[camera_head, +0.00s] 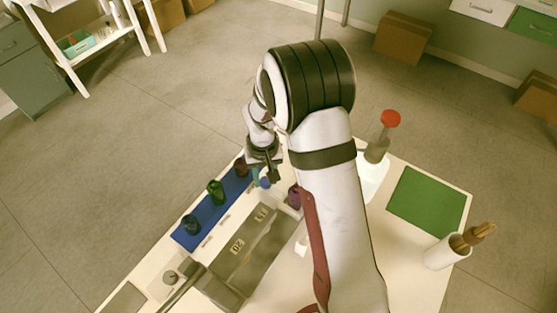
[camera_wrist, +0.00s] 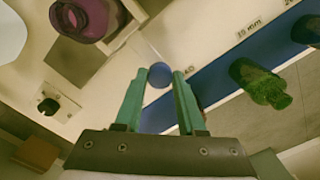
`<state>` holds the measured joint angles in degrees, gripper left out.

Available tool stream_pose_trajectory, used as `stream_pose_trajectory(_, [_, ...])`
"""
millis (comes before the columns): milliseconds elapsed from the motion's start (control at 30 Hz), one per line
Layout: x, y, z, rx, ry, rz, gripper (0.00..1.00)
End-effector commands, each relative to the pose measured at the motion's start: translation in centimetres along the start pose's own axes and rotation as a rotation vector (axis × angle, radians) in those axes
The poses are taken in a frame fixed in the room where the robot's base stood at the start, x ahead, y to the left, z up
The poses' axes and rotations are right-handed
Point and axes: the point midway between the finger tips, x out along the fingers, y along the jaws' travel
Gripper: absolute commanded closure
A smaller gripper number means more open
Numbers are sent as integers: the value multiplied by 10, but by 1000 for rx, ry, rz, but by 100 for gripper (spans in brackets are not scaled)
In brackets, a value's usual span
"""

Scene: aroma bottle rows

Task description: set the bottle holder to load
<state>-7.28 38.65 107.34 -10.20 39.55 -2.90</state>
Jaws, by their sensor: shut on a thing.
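My gripper (camera_head: 262,181) is above the table, left of the purple thing (camera_head: 294,197). In the wrist view, its two green fingers (camera_wrist: 159,78) are close around a small blue round thing (camera_wrist: 159,75), which also shows in the head view (camera_head: 265,183). I cannot tell whether it is a knob or a bottle top. A blue strip (camera_head: 203,230) holds a dark blue bottle (camera_head: 191,225), a green bottle (camera_head: 216,192) and a brown one (camera_head: 240,168). The green bottle also shows in the wrist view (camera_wrist: 258,82). I cannot tell which part is the bottle holder.
A grey tray-like unit (camera_head: 262,245) with label plates stands in front of the strip. A dial (camera_head: 170,277) sits at the front left. A red-topped flask (camera_head: 390,120), a green mat (camera_head: 428,202) and a white cup (camera_head: 440,252) are at the right.

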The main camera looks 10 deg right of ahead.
Motion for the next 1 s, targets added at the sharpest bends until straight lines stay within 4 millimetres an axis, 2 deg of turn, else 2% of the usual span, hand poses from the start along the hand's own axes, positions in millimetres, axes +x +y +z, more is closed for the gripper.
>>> stream_pose_trajectory(133, [-1,-13,12,-2,4,-1,100])
stream_pose_trajectory(467, [0,-14,14,0,4,-1,100])
stream_pose_trajectory(500, [0,-14,13,0,4,-1,56])
stream_pose_trajectory(633, [0,-14,14,0,3,-1,32])
stream_pose_trajectory(900, [0,-14,14,0,2,0,31])
stream_pose_trajectory(1000, [-6,-14,14,0,3,-1,31])
